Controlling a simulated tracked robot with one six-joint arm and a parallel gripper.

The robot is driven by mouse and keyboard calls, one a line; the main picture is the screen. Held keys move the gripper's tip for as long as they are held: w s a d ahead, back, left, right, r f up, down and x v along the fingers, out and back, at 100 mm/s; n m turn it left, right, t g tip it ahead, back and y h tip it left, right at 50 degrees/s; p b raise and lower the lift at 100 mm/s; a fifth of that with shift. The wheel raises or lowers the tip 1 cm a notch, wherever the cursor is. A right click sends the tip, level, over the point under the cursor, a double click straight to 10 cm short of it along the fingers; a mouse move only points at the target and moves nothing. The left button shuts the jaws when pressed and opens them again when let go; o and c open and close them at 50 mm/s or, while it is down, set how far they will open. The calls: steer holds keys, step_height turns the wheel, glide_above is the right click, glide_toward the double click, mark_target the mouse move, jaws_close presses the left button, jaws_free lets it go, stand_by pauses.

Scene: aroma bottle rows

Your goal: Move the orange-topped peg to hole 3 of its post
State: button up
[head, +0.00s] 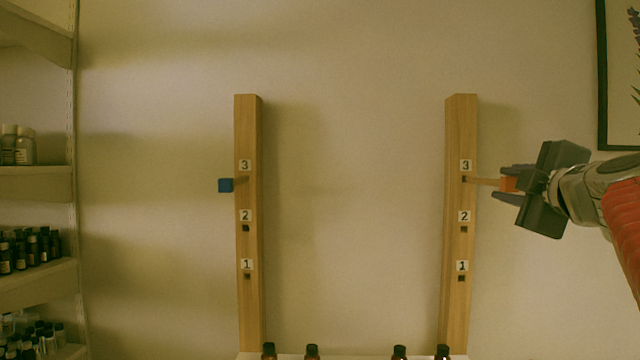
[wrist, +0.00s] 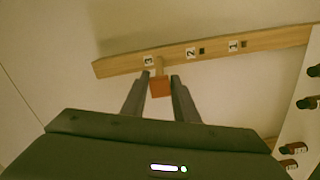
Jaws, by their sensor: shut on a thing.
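The orange-topped peg (head: 508,184) is at the right wooden post (head: 460,130), level with hole 3 (head: 464,179). Its pale shaft runs level from the orange top to the post, and its tip is at the hole; how deep it sits I cannot tell. My gripper (head: 499,182) comes from the right and is shut on the orange top. In the wrist view the orange top (wrist: 160,87) sits between the two fingers, with the shaft meeting the post (wrist: 120,65) beside label 3. Holes 2 (head: 464,229) and 1 (head: 461,278) of this post are empty.
A left post (head: 248,130) holds a blue-topped peg (head: 226,185) at hole 3. Several dark bottles (head: 400,352) stand on a surface (head: 375,357) at the posts' feet. Shelves (head: 38,184) with bottles are far left; a picture frame (head: 602,100) hangs upper right.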

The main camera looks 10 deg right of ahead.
steer(key=shift+w+d, duration=0.15)
steer(key=shift+w, duration=0.55)
jaws_close()
steer(key=shift+s, duration=0.2)
steer(key=shift+s, duration=0.35)
stand_by(0.4)
steer(key=shift+n, duration=1.8)
